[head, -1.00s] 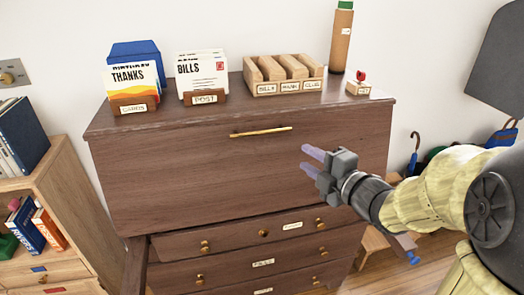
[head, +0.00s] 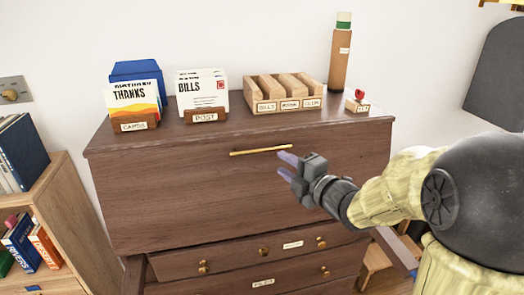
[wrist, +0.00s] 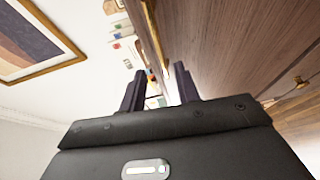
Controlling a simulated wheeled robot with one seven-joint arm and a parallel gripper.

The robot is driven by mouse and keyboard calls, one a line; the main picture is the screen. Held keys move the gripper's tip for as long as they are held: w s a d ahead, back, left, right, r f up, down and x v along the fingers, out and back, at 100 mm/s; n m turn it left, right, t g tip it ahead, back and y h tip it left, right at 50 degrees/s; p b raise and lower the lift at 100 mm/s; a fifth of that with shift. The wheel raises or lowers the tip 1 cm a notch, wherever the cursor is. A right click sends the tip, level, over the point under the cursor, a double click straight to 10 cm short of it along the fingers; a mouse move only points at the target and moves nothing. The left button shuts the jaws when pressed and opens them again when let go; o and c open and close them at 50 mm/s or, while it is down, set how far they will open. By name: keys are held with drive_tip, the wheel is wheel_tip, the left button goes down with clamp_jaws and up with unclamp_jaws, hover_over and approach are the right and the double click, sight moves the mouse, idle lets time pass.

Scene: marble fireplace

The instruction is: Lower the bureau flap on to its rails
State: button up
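The bureau flap (head: 190,190) is up, closed against the front of the dark wooden bureau. Its brass bar handle (head: 261,150) runs along the flap's upper part. My gripper (head: 286,166) is in front of the flap, just below the handle's right end. In the wrist view its two fingers (wrist: 160,88) are apart with nothing held between them. The handle shows beyond them in the wrist view (wrist: 153,35). A dark rail (head: 135,274) juts forward below the flap on the left. A bar (head: 393,250) juts out on the right, partly hidden by my arm.
On the bureau top stand card holders (head: 136,98), a post holder (head: 203,97), a wooden sorter (head: 282,94), a tall tube (head: 340,52) and a small stamp (head: 358,102). Labelled drawers (head: 262,250) lie below the flap. A bookcase (head: 62,205) stands left.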

sight(264, 151)
drive_tip(key=x, duration=1)
drive_tip(key=shift+w+f, duration=0.1)
clamp_jaws()
